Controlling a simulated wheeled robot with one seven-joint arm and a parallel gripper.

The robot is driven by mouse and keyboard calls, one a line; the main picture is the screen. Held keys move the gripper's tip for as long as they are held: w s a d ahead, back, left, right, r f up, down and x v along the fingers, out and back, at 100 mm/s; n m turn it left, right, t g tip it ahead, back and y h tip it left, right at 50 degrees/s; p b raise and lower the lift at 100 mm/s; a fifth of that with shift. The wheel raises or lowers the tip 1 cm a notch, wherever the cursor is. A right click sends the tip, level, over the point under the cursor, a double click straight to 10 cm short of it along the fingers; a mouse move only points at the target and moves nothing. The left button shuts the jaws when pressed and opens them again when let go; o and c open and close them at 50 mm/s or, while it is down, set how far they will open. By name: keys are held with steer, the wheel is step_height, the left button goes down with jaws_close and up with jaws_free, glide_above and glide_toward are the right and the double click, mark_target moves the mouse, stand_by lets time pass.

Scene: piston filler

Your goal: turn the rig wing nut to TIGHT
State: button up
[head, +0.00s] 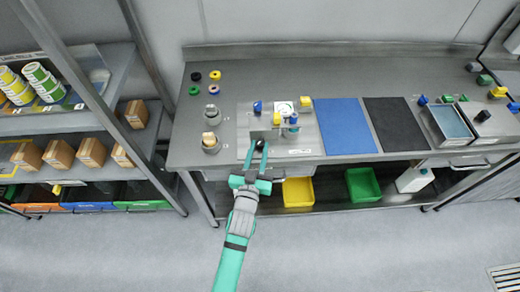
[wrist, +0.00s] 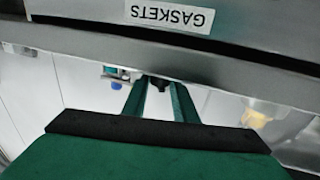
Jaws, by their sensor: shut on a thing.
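The rig (head: 245,116) is a grey plate with an upright block, on the bench top near its front edge. My gripper (head: 257,149) reaches up to the rig's front from below, in the middle of the head view. Its two fingers are shut on a small dark part, the wing nut (head: 260,143). In the wrist view the dark nut (wrist: 157,82) sits between the green fingertips (wrist: 160,92). The nut's wings and any TIGHT mark are too small or hidden to read.
Blue (head: 341,128) and black (head: 395,124) mats lie right of the rig. A drawer front labelled GASKETS (wrist: 170,14) crosses close in the wrist view. Yellow (head: 298,192) and green (head: 363,185) bins are below. The floor in front is clear.

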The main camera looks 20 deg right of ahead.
steer(key=shift+w+a+f+m+g+h, duration=0.1)
steer(key=shift+a+m+g+h, duration=0.05)
steer(key=shift+m+g+h, duration=0.9)
steer(key=shift+w+a+m+g+h, duration=0.15)
steer(key=shift+m+g+h, duration=0.45)
steer(key=shift+h, duration=0.45)
steer(key=shift+f, duration=0.1)
steer(key=o, duration=1)
steer(key=shift+o, duration=0.2)
steer(key=v, duration=1.1)
